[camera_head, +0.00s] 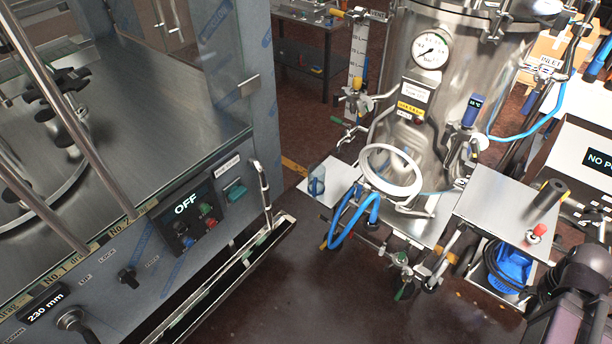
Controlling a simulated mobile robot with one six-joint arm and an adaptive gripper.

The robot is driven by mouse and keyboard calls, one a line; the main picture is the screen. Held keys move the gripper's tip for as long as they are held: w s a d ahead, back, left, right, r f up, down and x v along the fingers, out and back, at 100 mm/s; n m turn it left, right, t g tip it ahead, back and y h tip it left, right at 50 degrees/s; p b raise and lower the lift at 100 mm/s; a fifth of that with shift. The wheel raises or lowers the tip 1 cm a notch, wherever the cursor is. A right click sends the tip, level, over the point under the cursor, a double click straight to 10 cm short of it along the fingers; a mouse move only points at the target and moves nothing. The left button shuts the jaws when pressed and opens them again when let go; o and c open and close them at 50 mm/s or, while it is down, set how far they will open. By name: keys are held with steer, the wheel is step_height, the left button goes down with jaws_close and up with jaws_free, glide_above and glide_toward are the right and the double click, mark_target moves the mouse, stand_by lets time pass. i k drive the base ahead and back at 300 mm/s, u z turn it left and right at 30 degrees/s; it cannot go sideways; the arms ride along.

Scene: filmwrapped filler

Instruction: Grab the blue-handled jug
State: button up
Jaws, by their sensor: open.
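My gripper's fingers are not visible. A dark part at the lower right corner looks like my arm, well apart from the jug.
A steel tank (455,90) with a gauge (431,51) stands behind the jug, with pipes and valves around it. A steel side table (500,215) is at right. A cabinet with an OFF panel (185,215) fills the left. Dark floor (310,300) is clear between.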

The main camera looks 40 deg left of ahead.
mark_target(316, 171)
steer(key=u, duration=0.45)
steer(key=i, duration=0.5)
steer(key=u, duration=0.65)
steer(key=i, duration=0.5)
steer(key=u, duration=0.35)
